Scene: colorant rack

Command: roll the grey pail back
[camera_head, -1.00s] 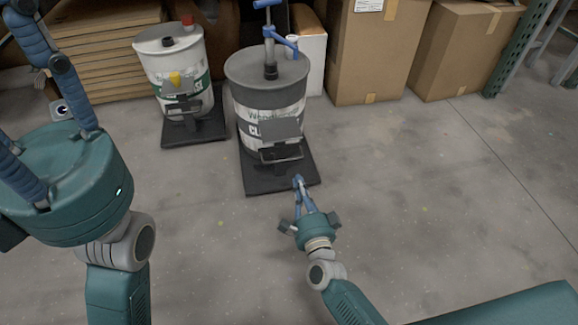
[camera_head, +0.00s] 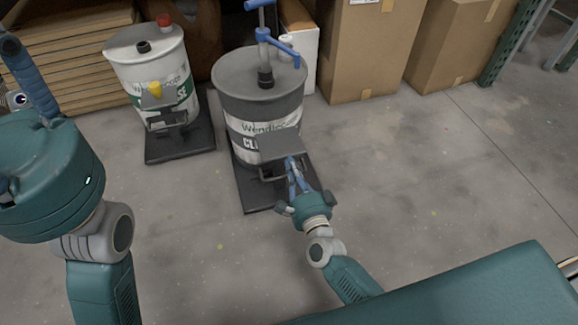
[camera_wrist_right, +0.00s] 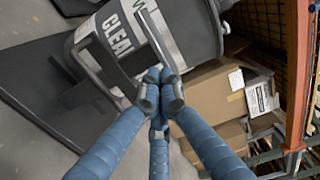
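The grey pail (camera_head: 258,95), with a "Wendlands" label and a blue pump on its lid, stands upright on a black wheeled base (camera_head: 243,190). A dark handle frame with a flat grey plate (camera_head: 281,146) rises at its front. My right gripper (camera_head: 290,162) has its blue fingers drawn together, tips at the handle just under the plate. In the right wrist view the fingertips (camera_wrist_right: 160,85) meet beside the handle bar and the pail (camera_wrist_right: 185,30); no gripped part shows between them. My left gripper (camera_head: 25,85) is at the left edge, fingers spread, tips partly cut off.
A white pail (camera_head: 150,75) with a red cap stands on its own black base to the left. Cardboard boxes (camera_head: 375,50), a white container (camera_head: 300,45) and stacked boards (camera_head: 70,55) stand behind. The floor (camera_head: 430,160) to the right is clear.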

